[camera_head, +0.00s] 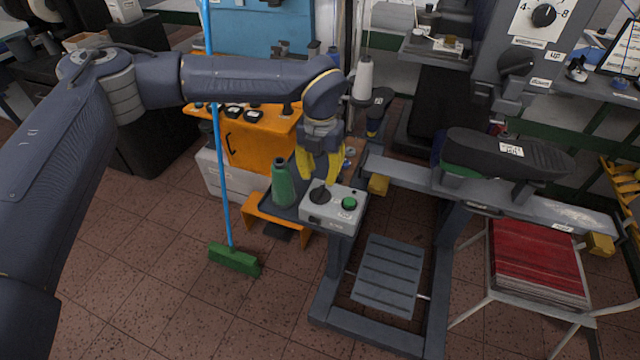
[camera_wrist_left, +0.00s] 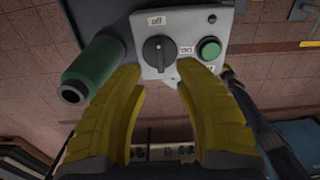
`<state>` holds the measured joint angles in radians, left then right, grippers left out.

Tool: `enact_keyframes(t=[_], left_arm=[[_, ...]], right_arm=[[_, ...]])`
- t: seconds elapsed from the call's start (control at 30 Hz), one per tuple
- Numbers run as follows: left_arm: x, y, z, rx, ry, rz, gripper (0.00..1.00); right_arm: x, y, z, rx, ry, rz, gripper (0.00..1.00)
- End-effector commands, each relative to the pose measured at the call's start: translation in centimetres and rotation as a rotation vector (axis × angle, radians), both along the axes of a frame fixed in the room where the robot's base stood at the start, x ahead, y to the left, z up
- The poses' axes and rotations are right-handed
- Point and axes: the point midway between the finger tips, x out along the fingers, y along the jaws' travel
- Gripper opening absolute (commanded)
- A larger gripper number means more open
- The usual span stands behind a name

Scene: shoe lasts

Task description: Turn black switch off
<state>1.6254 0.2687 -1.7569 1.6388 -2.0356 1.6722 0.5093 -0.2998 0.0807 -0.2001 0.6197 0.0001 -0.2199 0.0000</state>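The black switch (camera_head: 320,194) is a round rotary knob on top of a grey control box (camera_head: 343,222). My left gripper (camera_head: 319,176) has yellow fingers and hangs just above the knob. In the wrist view its fingertips (camera_wrist_left: 157,76) are spread apart on the near side of the knob, with nothing between them. My right gripper is not visible.
A green bottle-like cone (camera_head: 283,184) stands close beside the box. A blue-handled broom (camera_head: 234,258) stands left of it. An orange cabinet (camera_head: 260,140) is behind. A machine arm with a black shoe form (camera_head: 480,155) is to the right. Open tiled floor lies in front.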

Motion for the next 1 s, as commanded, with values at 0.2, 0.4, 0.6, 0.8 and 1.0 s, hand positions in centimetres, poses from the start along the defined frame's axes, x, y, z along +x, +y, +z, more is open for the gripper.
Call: enact_keyframes(t=[0.2, 0.4, 0.6, 0.8, 1.0], left_arm=[[0.1, 0.0, 3.3, 0.001, -0.001, 0.000, 0.32], [0.0, 0.0, 5.0, 0.000, 0.000, 0.001, 0.32], [0.0, 0.0, 5.5, 0.000, 0.001, 0.000, 0.32], [0.0, 0.0, 5.5, 0.000, 0.001, 0.000, 0.32], [-0.1, -0.1, 5.4, -0.002, 0.003, -0.002, 0.32]], right_arm=[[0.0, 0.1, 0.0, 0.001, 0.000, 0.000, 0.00], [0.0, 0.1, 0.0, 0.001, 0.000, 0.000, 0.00], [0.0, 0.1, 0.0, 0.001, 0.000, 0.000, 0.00], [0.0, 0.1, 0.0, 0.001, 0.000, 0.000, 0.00], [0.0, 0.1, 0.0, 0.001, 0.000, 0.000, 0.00]])
